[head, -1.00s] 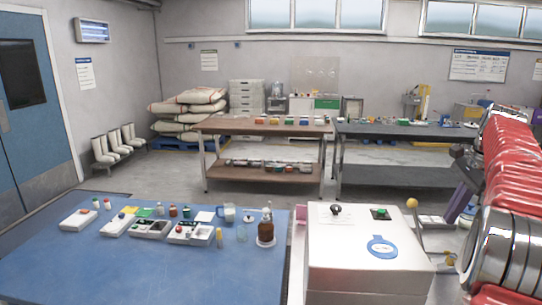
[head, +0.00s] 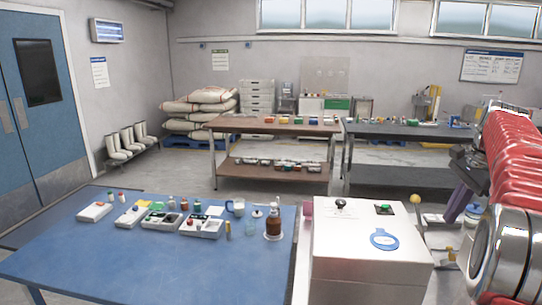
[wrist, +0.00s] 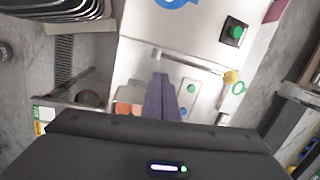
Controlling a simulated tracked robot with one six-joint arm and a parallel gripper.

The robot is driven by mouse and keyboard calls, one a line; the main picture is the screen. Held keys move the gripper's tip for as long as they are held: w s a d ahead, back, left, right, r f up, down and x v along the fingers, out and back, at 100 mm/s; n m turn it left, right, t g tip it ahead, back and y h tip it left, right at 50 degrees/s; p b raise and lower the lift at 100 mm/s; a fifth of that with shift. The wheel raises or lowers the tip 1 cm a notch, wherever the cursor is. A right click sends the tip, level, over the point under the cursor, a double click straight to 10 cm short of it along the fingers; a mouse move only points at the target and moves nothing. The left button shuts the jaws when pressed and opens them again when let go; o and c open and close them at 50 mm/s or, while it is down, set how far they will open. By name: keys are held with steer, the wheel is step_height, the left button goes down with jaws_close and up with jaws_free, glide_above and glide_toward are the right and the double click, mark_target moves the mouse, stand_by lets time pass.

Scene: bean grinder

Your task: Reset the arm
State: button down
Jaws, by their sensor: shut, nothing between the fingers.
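My gripper (wrist: 163,97) shows in the wrist view as two purple fingers close together, shut and empty. It is above and in front of the side of a white machine (wrist: 165,35), with no visible contact. In the head view my red arm stands at the right edge, and the purple fingers (head: 463,200) show there, pointing down to the right of the white machine (head: 360,268). The machine's top carries a black knob (head: 341,204), a green button (head: 384,209) and a blue round label (head: 384,239).
A blue table (head: 140,265) at left holds white trays (head: 160,221), small bottles and a brown jar (head: 273,226). A yellow-ball lever (head: 415,199) sits beside the machine.

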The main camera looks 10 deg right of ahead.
steer(key=s+a+n, duration=0.2)
steer(key=a+n, duration=0.1)
steer(key=a, duration=0.5)
steer(key=s+a+r+n+t+h, duration=0.1)
steer(key=s+a+n, duration=0.15)
steer(key=a, duration=0.65)
steer(key=s+a+n, duration=0.1)
steer(key=a+n, duration=0.3)
steer(key=a, duration=0.4)
steer(key=s+a+f+n+t, duration=0.2)
steer(key=s+a+f+n, duration=0.8)
steer(key=s+a, duration=0.4)
steer(key=shift+s+a+f+t, duration=0.2)
steer(key=shift+s+f+t, duration=0.1)
steer(key=shift+s+f, duration=0.25)
steer(key=shift+a+n, duration=0.15)
steer(key=shift+n, duration=0.1)
